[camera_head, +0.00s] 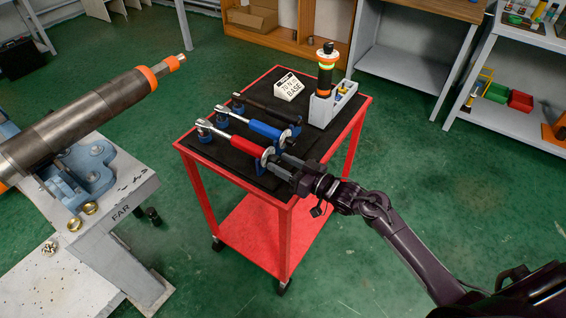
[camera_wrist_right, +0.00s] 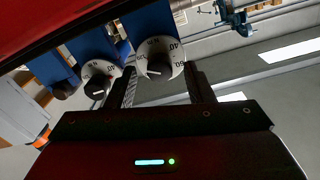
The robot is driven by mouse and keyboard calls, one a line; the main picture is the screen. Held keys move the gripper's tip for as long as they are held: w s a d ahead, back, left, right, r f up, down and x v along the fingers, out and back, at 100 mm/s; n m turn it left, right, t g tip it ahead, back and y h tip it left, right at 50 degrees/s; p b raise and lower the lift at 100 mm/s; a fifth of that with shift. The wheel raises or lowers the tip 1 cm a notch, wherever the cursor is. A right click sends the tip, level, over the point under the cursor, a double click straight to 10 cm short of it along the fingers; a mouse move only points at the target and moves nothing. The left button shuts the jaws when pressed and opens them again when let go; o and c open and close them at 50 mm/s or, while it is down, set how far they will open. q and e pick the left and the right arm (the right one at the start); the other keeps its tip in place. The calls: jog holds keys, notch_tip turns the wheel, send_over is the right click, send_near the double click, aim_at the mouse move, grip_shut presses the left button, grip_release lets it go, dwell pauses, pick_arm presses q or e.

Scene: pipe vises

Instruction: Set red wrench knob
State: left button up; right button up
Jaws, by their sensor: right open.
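The red-handled wrench (camera_head: 235,143) lies nearest on the cart's black mat, its head resting in a blue holder. Its end dial (camera_head: 267,156) is a pale numbered disc facing my right gripper. My right gripper (camera_head: 284,164) is open, with its fingers at the dial end. In the right wrist view, a numbered dial with a dark centre knob (camera_wrist_right: 159,65) appears between the two fingertips (camera_wrist_right: 160,78); whether they touch it I cannot tell. A second numbered dial (camera_wrist_right: 99,77) sits left of it. My left gripper is not in view.
Blue-handled (camera_head: 258,128) and black-handled (camera_head: 265,107) wrenches lie behind the red one. A white card (camera_head: 289,87) reading 70 and BASE stands behind them, beside a grey holder (camera_head: 322,110) with an orange-black tool. A large pipe (camera_head: 75,118) is at left on a vise bench.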

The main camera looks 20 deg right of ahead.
jog(key=shift+w+a, duration=0.1)
jog(key=c, duration=1)
